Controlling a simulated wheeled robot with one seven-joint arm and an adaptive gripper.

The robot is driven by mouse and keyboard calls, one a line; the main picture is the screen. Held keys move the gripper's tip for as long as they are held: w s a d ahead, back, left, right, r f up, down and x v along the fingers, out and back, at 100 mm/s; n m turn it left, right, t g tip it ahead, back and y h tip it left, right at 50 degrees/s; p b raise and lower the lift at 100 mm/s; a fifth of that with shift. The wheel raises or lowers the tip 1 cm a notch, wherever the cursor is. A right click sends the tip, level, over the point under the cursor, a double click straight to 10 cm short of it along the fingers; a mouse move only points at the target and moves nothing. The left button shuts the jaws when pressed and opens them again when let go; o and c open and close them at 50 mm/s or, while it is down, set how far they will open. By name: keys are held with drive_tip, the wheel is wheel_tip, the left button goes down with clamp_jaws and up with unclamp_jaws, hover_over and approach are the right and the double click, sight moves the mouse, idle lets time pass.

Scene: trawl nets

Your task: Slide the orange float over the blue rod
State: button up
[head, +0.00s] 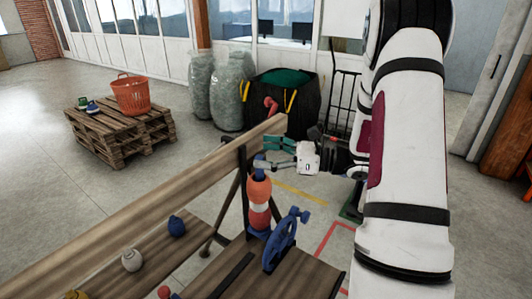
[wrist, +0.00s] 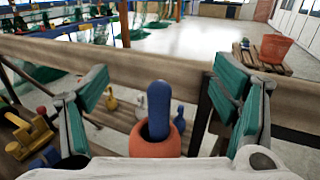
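The blue rod (head: 258,162) stands upright on the wooden stand, its rounded tip bare. The orange float (head: 259,190) is around the rod below the tip, on top of a stack with a white band, more orange and a blue part beneath. In the wrist view the rod (wrist: 158,108) sticks up out of the hole of the orange float (wrist: 156,146). My gripper (head: 270,154) is open at the height of the rod's tip. In the wrist view its green-padded fingers (wrist: 168,100) stand wide apart on either side of the rod, touching neither rod nor float.
A long wooden beam (head: 130,208) runs just beyond the rod. A blue handwheel (head: 283,240) stands close to the right of the stack. A blue float (head: 177,226) and a white float (head: 131,260) sit on a lower board. An orange basket (head: 131,95) rests on pallets (head: 118,135) farther off.

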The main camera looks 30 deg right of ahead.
drive_tip(key=v, duration=1.2)
drive_tip(key=shift+a+r, duration=0.1)
idle(0.8)
drive_tip(key=s+a+r+n+g+h, duration=0.1)
drive_tip(key=s+a+r+n+g, duration=0.2)
drive_tip(key=a+n+g, duration=0.45)
drive_tip(key=s+a+r+n+g+h, duration=0.1)
drive_tip(key=s+a+r+n+g, duration=0.2)
drive_tip(key=a, duration=0.8)
drive_tip(key=s+a+r+n+t+h, duration=0.3)
drive_tip(key=s+n+h, duration=0.6)
drive_tip(key=n, duration=0.7)
drive_tip(key=shift+s+a+r+h, duration=0.15)
drive_tip(key=shift+a+r+h, duration=0.4)
drive_tip(key=shift+a+h, duration=0.3)
